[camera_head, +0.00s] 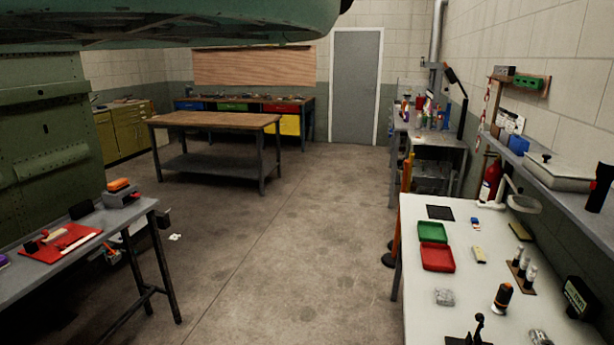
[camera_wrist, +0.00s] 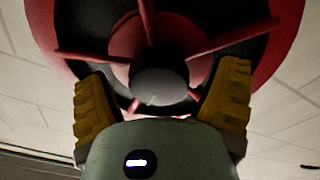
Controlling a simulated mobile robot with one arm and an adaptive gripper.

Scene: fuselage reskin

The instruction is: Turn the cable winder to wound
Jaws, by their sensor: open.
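A red, spoked wheel with a dark rim area and a grey round hub fills the top of the wrist view; it looks like the cable winder (camera_wrist: 208,42). My gripper (camera_wrist: 163,75) is open, with one yellow finger on each side of the hub. The hub sits between and just beyond the fingers. I cannot tell if either finger touches the wheel or a spoke. The upper part of the wheel is cut off by the frame. In the head view I cannot make out the winder, and my gripper does not show.
A white table (camera_head: 461,268) at right carries green (camera_head: 432,232) and red (camera_head: 437,257) trays and small tools. A grey bench (camera_head: 75,246) stands at left, a wooden-topped table (camera_head: 215,120) farther back. The concrete floor (camera_head: 280,240) between is mostly clear.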

